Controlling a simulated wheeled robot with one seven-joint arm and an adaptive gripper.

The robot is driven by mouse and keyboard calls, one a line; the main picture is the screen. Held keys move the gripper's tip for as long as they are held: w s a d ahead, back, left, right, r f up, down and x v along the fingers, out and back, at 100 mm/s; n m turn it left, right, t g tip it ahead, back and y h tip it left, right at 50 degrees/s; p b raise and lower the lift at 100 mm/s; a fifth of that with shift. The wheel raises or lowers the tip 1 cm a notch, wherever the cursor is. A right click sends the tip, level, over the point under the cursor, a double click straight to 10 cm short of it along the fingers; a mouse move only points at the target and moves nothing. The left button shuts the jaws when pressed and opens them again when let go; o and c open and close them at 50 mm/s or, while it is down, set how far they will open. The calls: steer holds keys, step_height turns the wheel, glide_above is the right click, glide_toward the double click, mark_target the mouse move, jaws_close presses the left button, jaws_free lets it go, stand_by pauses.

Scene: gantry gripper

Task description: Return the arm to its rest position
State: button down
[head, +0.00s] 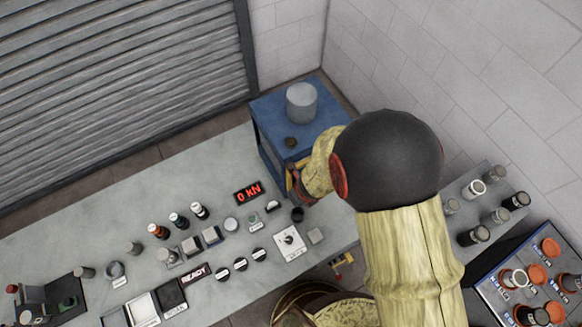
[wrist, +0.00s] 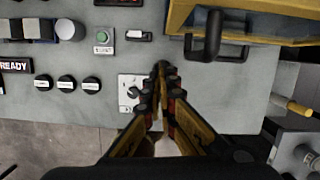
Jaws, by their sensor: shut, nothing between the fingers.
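My arm reaches in from the lower right of the head view, its yellowish link and black elbow covering part of the grey console (head: 90,225).
A blue cabinet (head: 268,145) with a grey cylinder (head: 301,102) on top stands at the back. A red "0 kN" display (head: 248,193) and a "READY" sign (head: 193,273) sit on the console. Several knobs stand on the right panel. A slatted shutter (head: 110,80) and pale walls close off the back.

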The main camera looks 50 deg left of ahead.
steer(key=p+v, duration=0.3)
steer(key=v, duration=0.4)
steer(key=shift+w+r, duration=0.2)
steer(key=shift+r, duration=0.15)
